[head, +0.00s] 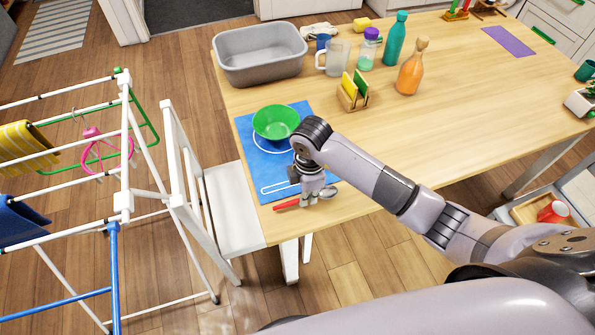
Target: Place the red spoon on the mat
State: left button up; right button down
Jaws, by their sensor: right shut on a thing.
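The red spoon (287,204) is near the front edge of the wooden table, its red handle pointing left and its metal bowl to the right. My right gripper (313,197) points down and is shut on the spoon around its middle, which the fingers partly hide. The blue mat (248,160) lies at the table's left end, with white outlines on it. The spoon is at the mat's front right corner; I cannot tell whether it touches the table or mat. My left gripper is not in view.
A green bowl (276,121) stands on the mat. A grey basin (259,55), a napkin holder (352,97), an orange bottle (411,70) and a glass mug (335,57) stand farther back. A white drying rack (124,150) is left of the table.

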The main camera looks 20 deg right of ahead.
jog(key=shift+w, duration=1.25)
jog(key=w, duration=0.4)
jog(key=shift+a+p, duration=0.15)
jog(key=shift+p, duration=0.55)
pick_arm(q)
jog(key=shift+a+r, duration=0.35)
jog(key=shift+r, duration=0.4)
pick_arm(e)
jog(key=shift+f, duration=0.1)
jog(key=shift+f, duration=0.2)
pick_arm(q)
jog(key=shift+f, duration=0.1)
pick_arm(e)
jog(key=c, duration=1.7)
grip_release()
jog(key=shift+r, duration=0.1)
